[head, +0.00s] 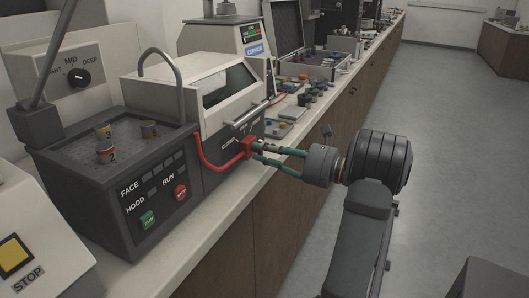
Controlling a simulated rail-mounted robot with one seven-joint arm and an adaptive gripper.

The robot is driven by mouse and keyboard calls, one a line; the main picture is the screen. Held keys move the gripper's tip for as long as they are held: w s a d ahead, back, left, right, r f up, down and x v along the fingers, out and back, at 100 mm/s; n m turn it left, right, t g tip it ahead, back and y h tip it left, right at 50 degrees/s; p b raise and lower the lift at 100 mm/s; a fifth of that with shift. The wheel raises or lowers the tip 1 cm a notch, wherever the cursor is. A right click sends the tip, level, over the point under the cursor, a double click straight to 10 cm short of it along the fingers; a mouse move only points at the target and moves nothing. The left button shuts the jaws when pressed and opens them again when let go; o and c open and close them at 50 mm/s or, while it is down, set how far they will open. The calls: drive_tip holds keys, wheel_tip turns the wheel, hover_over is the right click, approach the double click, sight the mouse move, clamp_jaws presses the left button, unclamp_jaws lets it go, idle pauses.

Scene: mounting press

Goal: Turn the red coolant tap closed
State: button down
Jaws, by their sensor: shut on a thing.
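The red coolant tap (247,147) is on the front of the white and grey machine, at the end of a red curved pipe (212,166). My gripper (257,151) reaches in from the right with its two teal fingers. The fingertips are at the right side of the tap and are shut on it. The fingers cover part of the tap, so its handle angle is hard to read.
A dark grey unit (150,185) with a green RUN-side button (148,220) and a red stop button (180,192) stands left of the tap. Several small cups sit on its top. A bar handle (246,116) juts out above the tap.

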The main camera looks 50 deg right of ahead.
drive_tip(key=shift+a+f, duration=0.15)
drive_tip(key=shift+f, duration=0.05)
drive_tip(key=n+b, duration=0.2)
drive_tip(key=shift+f+b, duration=0.25)
drive_tip(key=shift+b, duration=0.1)
drive_tip(key=n+b, duration=0.2)
drive_tip(key=b, duration=0.1)
drive_tip(key=shift+f, duration=0.15)
drive_tip(key=n+b, duration=0.3)
drive_tip(key=b, duration=0.1)
drive_tip(key=shift+n, duration=0.4)
drive_tip(key=shift+n+b, duration=0.5)
drive_tip(key=shift+r, duration=0.2)
drive_tip(key=c, duration=1.5)
unclamp_jaws()
drive_tip(key=shift+r, duration=0.1)
